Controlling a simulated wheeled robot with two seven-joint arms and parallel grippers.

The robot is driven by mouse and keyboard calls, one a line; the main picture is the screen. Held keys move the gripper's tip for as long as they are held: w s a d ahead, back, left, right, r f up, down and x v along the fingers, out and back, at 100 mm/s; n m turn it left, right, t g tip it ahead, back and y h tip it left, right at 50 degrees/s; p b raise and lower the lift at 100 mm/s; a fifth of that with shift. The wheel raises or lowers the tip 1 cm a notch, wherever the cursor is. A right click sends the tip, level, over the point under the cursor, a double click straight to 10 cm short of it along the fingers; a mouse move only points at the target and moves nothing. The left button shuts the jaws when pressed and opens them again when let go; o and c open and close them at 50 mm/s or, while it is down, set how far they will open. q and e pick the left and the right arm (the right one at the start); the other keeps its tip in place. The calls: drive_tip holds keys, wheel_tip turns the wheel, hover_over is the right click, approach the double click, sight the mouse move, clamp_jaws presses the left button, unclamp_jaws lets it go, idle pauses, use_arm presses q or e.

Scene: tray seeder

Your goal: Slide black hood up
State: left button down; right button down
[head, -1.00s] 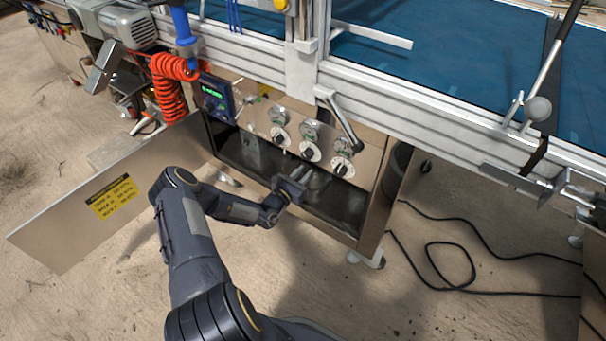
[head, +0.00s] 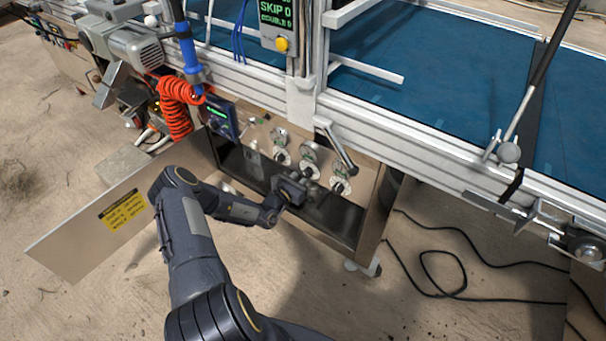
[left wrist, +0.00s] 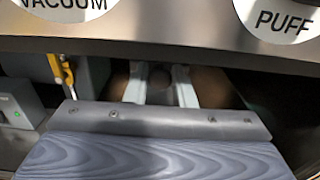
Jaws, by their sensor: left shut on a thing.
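My left gripper (head: 300,182) reaches to the front of the open steel cabinet, just below its row of dials. In the left wrist view its two light grey fingers (left wrist: 160,86) are shut on a small dark round thing (left wrist: 160,77), under the panel edge between the VACUUM and PUFF dials. I cannot tell what this thing belongs to. A dark glossy surface (head: 335,214) shows in the cabinet opening below the gripper; I cannot tell whether it is the black hood, and no other hood is clear. My right gripper is out of view.
The dial panel (head: 362,180) sits close above the gripper. A flat steel door (head: 75,235) with a yellow label stands open at left. A red coiled hose (head: 178,105) hangs beside the blue screen. The blue belt (head: 430,75) runs above. Black cables (head: 440,290) lie on the floor at right.

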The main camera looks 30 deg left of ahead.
use_arm(q)
drive_tip(key=c, duration=1.3)
unclamp_jaws()
drive_tip(key=shift+r, duration=0.25)
drive_tip(key=shift+o, duration=0.2)
drive_tip(key=s+p, duration=0.2)
drive_tip(key=s, duration=0.5)
drive_tip(key=shift+s+a, duration=0.3)
drive_tip(key=shift+s, duration=0.1)
drive_tip(key=shift+s+f, duration=0.1)
